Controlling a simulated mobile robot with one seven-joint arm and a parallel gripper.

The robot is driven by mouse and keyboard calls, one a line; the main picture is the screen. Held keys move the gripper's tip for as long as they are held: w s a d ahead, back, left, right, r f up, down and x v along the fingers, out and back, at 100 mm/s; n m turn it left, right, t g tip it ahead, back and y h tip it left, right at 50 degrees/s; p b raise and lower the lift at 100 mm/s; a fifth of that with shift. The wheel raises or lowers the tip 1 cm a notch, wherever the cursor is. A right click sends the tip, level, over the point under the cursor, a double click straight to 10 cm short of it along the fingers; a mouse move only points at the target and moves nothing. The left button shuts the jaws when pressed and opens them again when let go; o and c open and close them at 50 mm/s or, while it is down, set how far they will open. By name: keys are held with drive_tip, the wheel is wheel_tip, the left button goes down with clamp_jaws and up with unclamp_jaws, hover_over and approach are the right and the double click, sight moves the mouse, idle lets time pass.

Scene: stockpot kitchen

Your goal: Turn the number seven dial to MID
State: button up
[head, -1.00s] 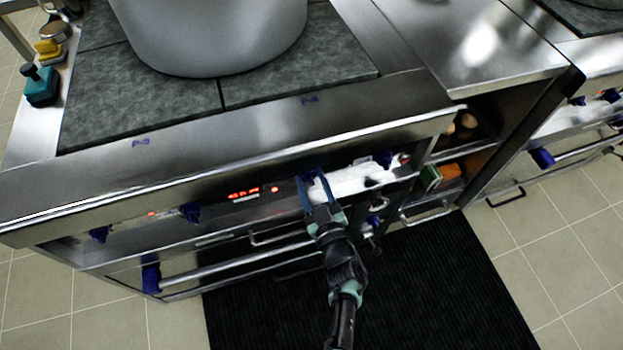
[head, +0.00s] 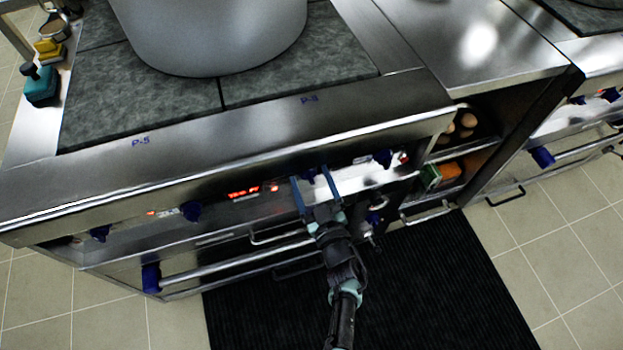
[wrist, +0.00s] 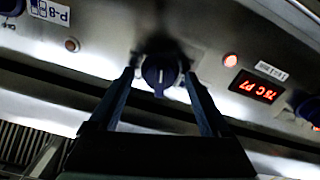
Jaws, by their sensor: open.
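A dark blue dial (wrist: 161,71) is on the front panel, centred between my fingertips in the wrist view, its raised grip ridge pointing down in that picture. It also shows in the head view (head: 309,174), just beyond my fingers. My gripper (head: 310,179) is open, one finger on each side of the dial; in the wrist view my gripper (wrist: 158,78) shows a gap between each finger and the dial. A red display (wrist: 258,87) on the right appears to read 75C P7. I cannot read any position marks around the dial.
Other blue dials (head: 191,211) and (head: 383,158) flank it on the panel. A handrail (head: 235,262) runs below. A large pot (head: 210,35) stands on the cooktop above. An open shelf (head: 480,150) is at right.

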drive_tip(key=p+v, duration=0.3)
drive_tip(key=v, duration=1)
